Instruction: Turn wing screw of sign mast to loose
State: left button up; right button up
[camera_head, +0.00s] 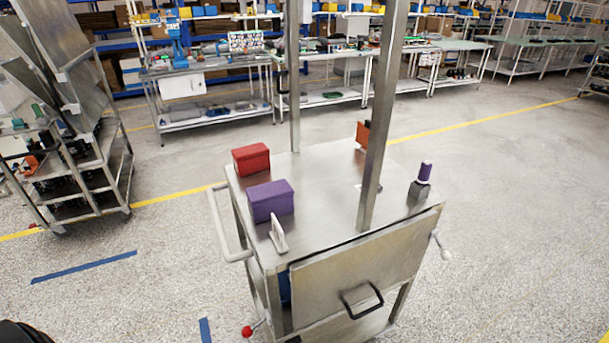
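A steel cart (320,199) stands in the middle of the view. Two upright metal posts rise from it, a near post (380,120) and a thinner far post (294,80); both run out of the top of the picture. I cannot tell which, if either, is the sign mast. I cannot make out a wing screw. A crank-like handle with a pale knob (445,254) sticks out at the cart's right side. A lever with a red ball (247,331) is at its lower left. Neither of my grippers is in view.
On the cart top are a red box (251,159), a purple box (270,200), a pale upright piece (278,236), an orange item (363,134) and a purple-topped grey block (420,188). A black handle (362,301) is on the front panel. Open floor lies right.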

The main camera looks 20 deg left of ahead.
aim_at(277, 25)
jog(key=u, duration=1.2)
